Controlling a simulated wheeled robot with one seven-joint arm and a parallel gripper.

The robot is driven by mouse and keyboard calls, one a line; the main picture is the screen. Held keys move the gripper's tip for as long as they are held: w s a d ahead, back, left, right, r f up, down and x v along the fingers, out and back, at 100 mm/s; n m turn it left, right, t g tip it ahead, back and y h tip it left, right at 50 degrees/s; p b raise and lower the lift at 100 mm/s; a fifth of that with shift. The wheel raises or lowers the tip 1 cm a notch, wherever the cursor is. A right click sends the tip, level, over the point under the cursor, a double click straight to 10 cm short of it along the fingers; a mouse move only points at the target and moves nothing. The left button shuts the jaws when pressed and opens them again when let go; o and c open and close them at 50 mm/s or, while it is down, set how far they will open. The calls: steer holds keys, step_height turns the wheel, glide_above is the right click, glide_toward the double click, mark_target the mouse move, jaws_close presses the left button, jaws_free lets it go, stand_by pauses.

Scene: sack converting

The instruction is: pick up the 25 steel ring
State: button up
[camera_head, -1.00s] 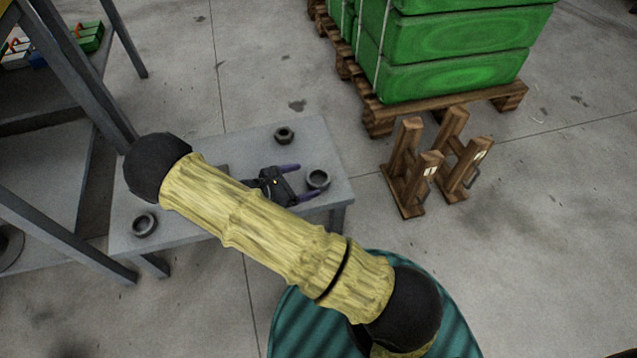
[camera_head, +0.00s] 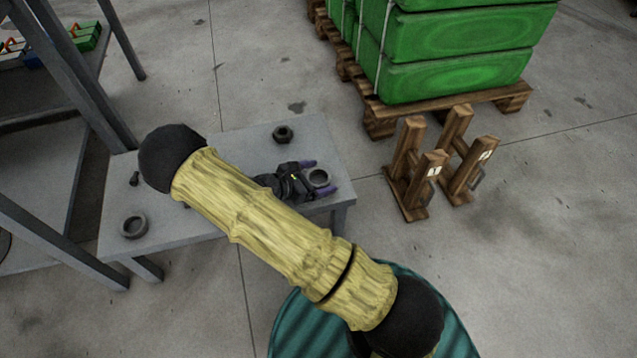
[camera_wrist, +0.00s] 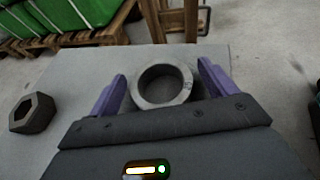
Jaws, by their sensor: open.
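A grey steel ring (camera_head: 318,186) lies flat near the right end of the small grey table (camera_head: 235,148). In the wrist view the ring (camera_wrist: 163,104) sits between the two purple fingers of my gripper (camera_wrist: 162,76), with a narrow gap on each side. A faint mark shows on its right side, too small to read. My gripper (camera_head: 323,177) is open around the ring in the head view as well. A second grey ring (camera_head: 134,236) lies at the table's left front corner; I cannot read a number on it.
A dark hex nut (camera_head: 283,134) stands at the table's back; it is at left in the wrist view (camera_wrist: 33,113). A small dark bolt (camera_head: 134,179) is on the left. Wooden stands (camera_head: 412,190) and a pallet of green sacks (camera_head: 450,75) are beyond the table.

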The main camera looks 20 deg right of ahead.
steer(key=shift+d, duration=0.15)
steer(key=shift+c, duration=0.2)
steer(key=c, duration=1.2)
steer(key=shift+c, duration=0.2)
steer(key=shift+r, duration=0.1)
step_height(320, 180, up, 10)
steer(key=p, duration=0.6)
